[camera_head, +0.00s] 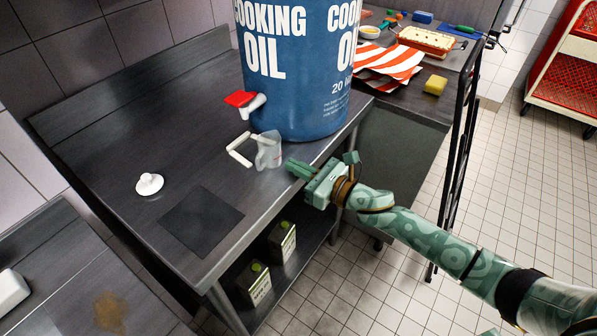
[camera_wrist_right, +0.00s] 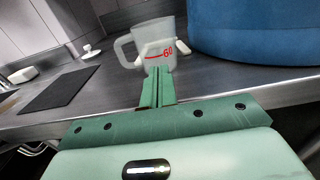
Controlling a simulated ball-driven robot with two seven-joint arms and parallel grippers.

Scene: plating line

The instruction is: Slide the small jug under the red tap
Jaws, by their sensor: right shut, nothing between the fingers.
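The small jug (camera_head: 269,150) is clear plastic and stands upright on the steel counter, its pale handle towards the left. In the right wrist view the jug (camera_wrist_right: 155,43) shows a red 60 mark. The red tap (camera_head: 240,98) with a white spout sticks out of the blue cooking oil drum (camera_head: 298,95). In the head view the jug is below and slightly right of the spout. My right gripper (camera_head: 291,166) is shut and empty, pointing at the jug from the right; its fingertips (camera_wrist_right: 158,72) overlap the jug's base, and I cannot tell whether they touch. My left gripper is out of view.
A dark square mat (camera_head: 202,218) and a white knobbed item (camera_head: 149,184) lie left of the jug on the counter (camera_head: 110,140). Bare counter lies between them. Cartons (camera_head: 282,241) stand on the lower shelf.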

